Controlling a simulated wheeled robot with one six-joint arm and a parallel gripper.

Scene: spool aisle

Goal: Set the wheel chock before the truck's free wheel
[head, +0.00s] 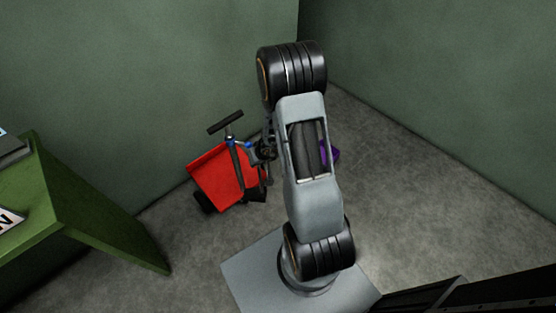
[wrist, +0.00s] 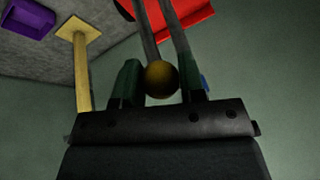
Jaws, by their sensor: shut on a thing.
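The truck (head: 225,178) is a red hand truck with a dark upright and a black T-handle, standing on the floor left of my arm. A black wheel (head: 204,202) shows at its lower left. In the wrist view the truck's red part (wrist: 190,14) is at the top, behind two dark bars. My gripper (wrist: 161,82) is shut on a round yellow-brown knob (wrist: 160,76) between its dark green fingers. In the head view my gripper (head: 265,150) is beside the truck's upright, partly hidden by my arm. I cannot make out a chock shape or what the knob belongs to.
A purple object (head: 331,153) sits on the floor behind my arm; a purple box shows in the wrist view (wrist: 28,18). There, a yellow post (wrist: 82,75) rises from a square plate. A green table (head: 105,232) stands left. Green walls close the corner.

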